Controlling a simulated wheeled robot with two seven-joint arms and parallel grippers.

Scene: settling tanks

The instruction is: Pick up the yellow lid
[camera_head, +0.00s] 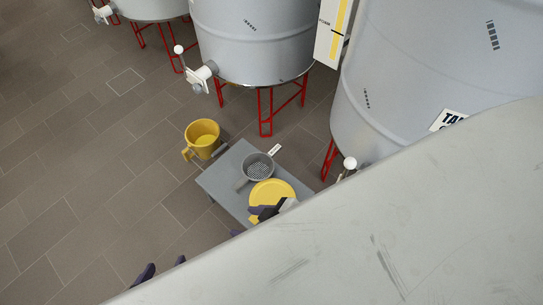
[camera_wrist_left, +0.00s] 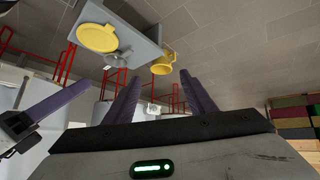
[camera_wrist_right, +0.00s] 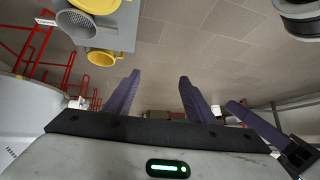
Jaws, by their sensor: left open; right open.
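The yellow lid (camera_head: 272,190) lies flat on a small grey table (camera_head: 222,177). It also shows in the left wrist view (camera_wrist_left: 97,38) and, cut by the top edge, in the right wrist view (camera_wrist_right: 97,5). My right gripper (camera_head: 252,222) is open; in the head view its fingers overlap the lid's near edge, and the right wrist view shows nothing between them (camera_wrist_right: 157,95). My left gripper (camera_head: 163,266) is open and empty, left of the table and apart from the lid. The pale surface at lower right hides much of both hands in the head view.
A grey strainer (camera_head: 257,165) with a handle sits beside the lid. A yellow jug (camera_head: 203,139) stands beyond the table's far left corner. Large grey tanks (camera_head: 255,40) on red legs (camera_head: 265,112) stand behind. Tiled floor (camera_head: 90,170) at left is clear.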

